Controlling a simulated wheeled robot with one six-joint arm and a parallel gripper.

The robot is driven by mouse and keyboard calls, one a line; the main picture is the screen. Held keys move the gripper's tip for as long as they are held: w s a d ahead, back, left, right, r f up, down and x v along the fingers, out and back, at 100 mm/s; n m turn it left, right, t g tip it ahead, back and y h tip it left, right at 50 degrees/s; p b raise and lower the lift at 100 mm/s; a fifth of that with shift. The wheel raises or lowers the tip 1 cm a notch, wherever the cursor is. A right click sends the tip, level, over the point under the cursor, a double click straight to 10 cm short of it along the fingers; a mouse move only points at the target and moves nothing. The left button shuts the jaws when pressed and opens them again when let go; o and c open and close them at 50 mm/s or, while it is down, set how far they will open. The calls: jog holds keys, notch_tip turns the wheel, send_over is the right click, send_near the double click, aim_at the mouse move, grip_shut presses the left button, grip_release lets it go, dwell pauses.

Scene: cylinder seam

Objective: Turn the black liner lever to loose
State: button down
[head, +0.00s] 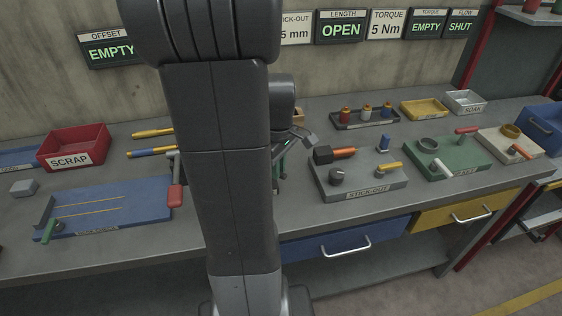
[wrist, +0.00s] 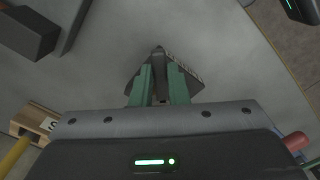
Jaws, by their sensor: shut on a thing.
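In the wrist view, my gripper (wrist: 161,75) has its two green fingers shut on the black liner lever (wrist: 158,56), a narrow dark piece standing out between the fingertips. Under it is a dark base plate with pale lettering (wrist: 184,67) along its right edge, too small to read. Its setting cannot be told. In the head view, my gripper (head: 280,168) is mostly hidden behind my arm, with a little green showing over the bench. The lever is hidden there.
The stick-out block (head: 365,187) with black and orange parts stands right of my gripper. A blue board (head: 110,205) with a red-handled lever lies left, near a red scrap bin (head: 75,143). In the wrist view, a dark block (wrist: 28,32) is upper left.

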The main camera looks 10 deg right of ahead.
jog(key=s+a+m, duration=0.2)
jog(key=a+m, duration=0.3)
jog(key=m, duration=0.5)
jog(key=shift+a+m, duration=0.4)
jog(key=shift+w, duration=0.1)
jog(key=c, duration=1.4)
grip_release()
jog(key=shift+a, duration=0.1)
